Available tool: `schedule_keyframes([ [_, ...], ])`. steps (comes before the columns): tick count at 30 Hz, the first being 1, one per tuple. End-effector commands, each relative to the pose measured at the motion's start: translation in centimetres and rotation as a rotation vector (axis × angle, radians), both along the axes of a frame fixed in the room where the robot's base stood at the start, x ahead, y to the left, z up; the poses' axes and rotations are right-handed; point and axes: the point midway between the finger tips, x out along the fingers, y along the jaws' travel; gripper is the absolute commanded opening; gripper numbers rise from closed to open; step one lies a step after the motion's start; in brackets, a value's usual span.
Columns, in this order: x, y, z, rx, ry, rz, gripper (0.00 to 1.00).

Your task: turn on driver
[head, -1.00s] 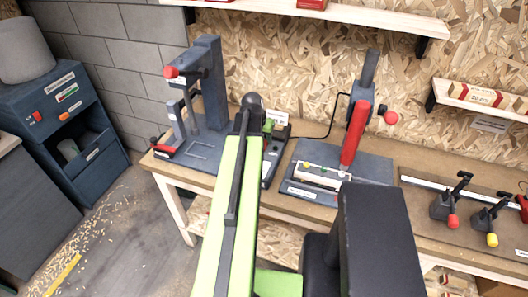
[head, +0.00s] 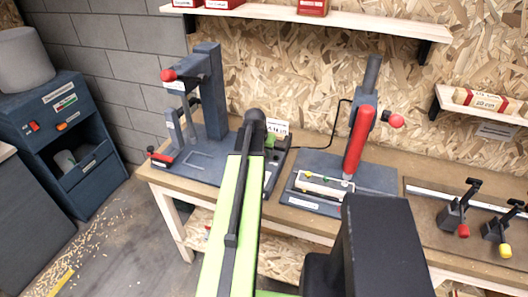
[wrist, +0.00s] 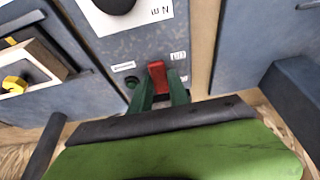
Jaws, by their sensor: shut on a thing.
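In the wrist view a red switch (wrist: 157,76) stands on a grey-blue panel (wrist: 120,45), below a white label marked "N m" with a black knob (wrist: 115,5). My gripper (wrist: 160,88) has its two green fingers close together at the switch, one on each side of its lower part, and is shut on it. A dark round button or lamp (wrist: 132,82) sits just left of the fingers. In the head view the dark unit with a white "N m" sign (head: 277,127) is partly hidden behind my arm, and so are my fingertips.
A press-like stand (head: 212,90) with a red knob is left on the bench (head: 190,190). A stand with a red lever (head: 358,140) is right. Farther right are clamps with red (head: 463,230) and yellow knobs. A shelf (head: 330,22) hangs above.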

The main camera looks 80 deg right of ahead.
Motion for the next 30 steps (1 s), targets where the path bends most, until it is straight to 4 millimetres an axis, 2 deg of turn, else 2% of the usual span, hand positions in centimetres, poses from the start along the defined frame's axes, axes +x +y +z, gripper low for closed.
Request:
schedule_keyframes([
  [5,-0.1,-0.2,0.1,0.021,-0.001,-0.001,0.00],
  [16,-0.4,-1.3,0.2,0.296,-0.055,-0.003,0.00],
  [27,-0.4,-1.0,0.1,0.326,-0.060,-0.001,0.00],
  [28,-0.4,-1.0,0.1,0.326,-0.060,-0.001,0.24],
  [30,-0.4,-1.0,0.1,0.326,-0.060,-0.001,0.34],
])
